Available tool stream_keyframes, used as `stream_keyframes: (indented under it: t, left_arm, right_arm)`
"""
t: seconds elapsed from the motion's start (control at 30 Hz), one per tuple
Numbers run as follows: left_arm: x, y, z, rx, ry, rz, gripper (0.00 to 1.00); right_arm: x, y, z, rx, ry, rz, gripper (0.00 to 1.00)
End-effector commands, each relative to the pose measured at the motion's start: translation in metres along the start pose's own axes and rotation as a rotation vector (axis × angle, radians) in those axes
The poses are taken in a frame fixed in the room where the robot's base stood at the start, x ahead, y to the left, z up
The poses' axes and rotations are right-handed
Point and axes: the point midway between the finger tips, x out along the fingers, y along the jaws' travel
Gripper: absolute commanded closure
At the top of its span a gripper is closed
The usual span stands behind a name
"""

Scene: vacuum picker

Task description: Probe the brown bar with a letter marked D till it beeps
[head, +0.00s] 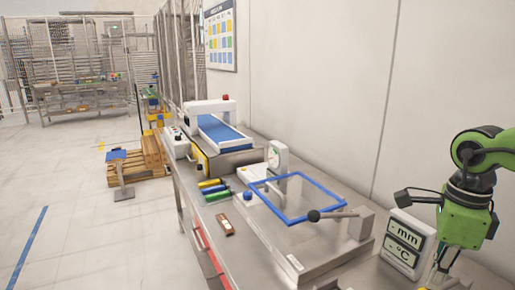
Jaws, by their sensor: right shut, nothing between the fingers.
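A small brown bar (225,225) lies flat on the steel bench (209,238), left of the blue-framed plate. It has a pale mark on it, too small to read. My right gripper (440,268) hangs at the right edge, low in the picture, beside the mm/°C display box and well to the right of the bar. It is shut with nothing visible in it, and its tips are near the lower edge. My left gripper is out of view.
A blue-framed plate (258,194) with a dark-knobbed lever (314,215) fills the bench middle. A dial gauge (277,156) stands behind it. A white display box (400,243) reads mm and °C. Blue, yellow and green pieces (212,188) lie near the conveyor (222,133).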

Motion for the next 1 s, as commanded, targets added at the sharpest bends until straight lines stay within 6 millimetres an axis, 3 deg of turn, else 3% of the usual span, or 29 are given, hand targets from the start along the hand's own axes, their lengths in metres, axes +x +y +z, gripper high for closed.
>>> stream_keyframes:
  t: [0.37,0.73,1.0]
  left_arm:
    - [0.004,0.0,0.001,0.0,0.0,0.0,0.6]
    - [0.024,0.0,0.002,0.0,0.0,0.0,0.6]
    - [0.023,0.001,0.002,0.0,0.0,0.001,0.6]
  right_arm:
    - [0.004,0.002,0.001,-0.001,0.0,0.0,1.0]
    - [0.022,0.009,0.005,-0.001,0.0,0.0,1.0]
    - [0.021,0.01,0.006,0.0,0.0,0.0,1.0]
